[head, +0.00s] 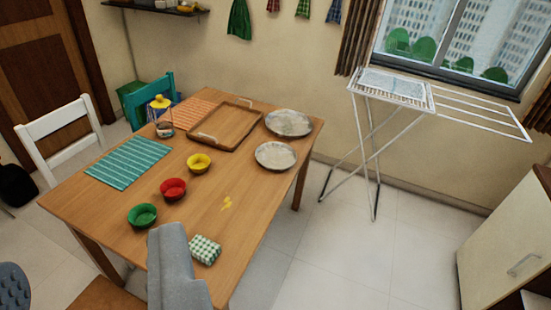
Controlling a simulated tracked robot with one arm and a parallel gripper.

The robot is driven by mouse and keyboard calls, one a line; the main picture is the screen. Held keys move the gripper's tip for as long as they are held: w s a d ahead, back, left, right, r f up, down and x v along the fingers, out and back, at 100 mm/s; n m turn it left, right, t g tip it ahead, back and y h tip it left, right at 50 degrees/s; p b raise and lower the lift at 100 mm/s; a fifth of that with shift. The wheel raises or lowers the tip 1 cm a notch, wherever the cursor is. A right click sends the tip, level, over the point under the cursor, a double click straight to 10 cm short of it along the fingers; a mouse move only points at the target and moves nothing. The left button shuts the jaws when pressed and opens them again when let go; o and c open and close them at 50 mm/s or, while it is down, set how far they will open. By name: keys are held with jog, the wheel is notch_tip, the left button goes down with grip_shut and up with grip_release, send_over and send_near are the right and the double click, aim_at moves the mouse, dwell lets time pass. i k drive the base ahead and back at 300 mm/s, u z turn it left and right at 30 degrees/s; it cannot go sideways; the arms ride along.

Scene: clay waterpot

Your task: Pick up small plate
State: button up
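Two round pale grey plates lie on the right part of the wooden table (232,185). The nearer one, the small plate (276,155), looks slightly smaller and sits close to the table's right edge. The larger plate (289,123) lies just behind it at the far right corner. Both look flat and uncovered. A grey part that appears to be my gripper (172,240) shows at the bottom, over the near end of the table. It is well apart from both plates, and its fingers cannot be made out.
A wooden tray (225,126) lies left of the plates. Yellow (199,163), red (173,189) and green (142,215) bowls stand in a row. A checkered item (205,250) is beside the grey part. A drying rack (393,87) stands beyond the table; open floor (340,240) lies right.

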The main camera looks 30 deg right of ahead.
aim_at(273, 156)
jog(key=z, duration=1.8)
jog(key=i, duration=3.2)
jog(key=u, duration=1.75)
